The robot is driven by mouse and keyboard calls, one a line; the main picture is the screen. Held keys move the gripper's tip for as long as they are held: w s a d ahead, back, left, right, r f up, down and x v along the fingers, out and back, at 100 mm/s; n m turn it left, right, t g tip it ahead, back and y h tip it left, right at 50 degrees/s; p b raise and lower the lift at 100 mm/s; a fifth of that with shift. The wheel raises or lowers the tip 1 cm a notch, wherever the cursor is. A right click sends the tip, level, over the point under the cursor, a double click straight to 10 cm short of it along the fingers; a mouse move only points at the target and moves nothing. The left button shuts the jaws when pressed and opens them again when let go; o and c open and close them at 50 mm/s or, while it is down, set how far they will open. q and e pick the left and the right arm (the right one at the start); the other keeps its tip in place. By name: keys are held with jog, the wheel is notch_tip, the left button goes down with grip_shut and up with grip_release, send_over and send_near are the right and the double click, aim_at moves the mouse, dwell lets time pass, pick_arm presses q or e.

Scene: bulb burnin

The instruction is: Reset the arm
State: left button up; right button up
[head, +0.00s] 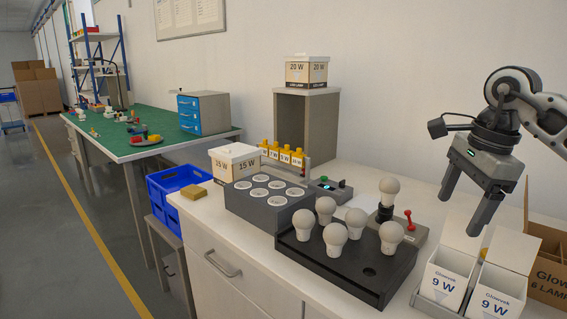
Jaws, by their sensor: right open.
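My right gripper (466,207) is open and empty. It points down in the air at the right, above the 9 W boxes. Its arm comes in from the right edge. A black tray (343,277) holds several white bulbs, such as this front one (334,238), and has an empty hole at its right. One bulb (389,187) stands upright in a socket on a grey test fixture (417,232) with a red lever (408,219). My left gripper is not in view.
Two open 9 W boxes (443,283) stand below my right gripper, with a cardboard carton (548,262) beside them. A grey block with round sockets (238,206), a 15 W box (235,163) and a grey shelf with a 20 W box (307,70) stand farther back. Blue crates (174,182) are left.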

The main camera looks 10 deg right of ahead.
jog(key=s+a+f+g+y, duration=0.1)
jog(key=a+f+y, duration=0.35)
jog(key=a, duration=0.65)
jog(key=a+f+g+y, duration=0.1)
jog(key=a+f+y, duration=0.35)
jog(key=a, duration=0.65)
jog(key=s+a+r+m+t+y, duration=0.1)
jog(key=s+a+m+t+y, duration=0.15)
jog(key=a+m+y, duration=0.35)
jog(key=s+a+m+t+y, duration=0.1)
jog(key=a+m+t+y, duration=0.35)
jog(key=m, duration=0.45)
jog(key=d+f+m+t+h, duration=0.5)
jog(key=f+m+t+h, duration=0.5)
jog(key=m, duration=1.2)
jog(key=s+d+f+m+g+h, duration=0.2)
jog(key=s+f+m+g+h, duration=0.1)
jog(key=s+f+m, duration=0.3)
jog(key=s+d+f+m+g+h, duration=0.3)
jog(key=s+f+m, duration=0.3)
jog(key=f, duration=0.4)
jog(key=shift+s+m+h+p, duration=0.2)
jog(key=shift+m+h+p, duration=0.25)
jog(key=shift+m+h, duration=0.25)
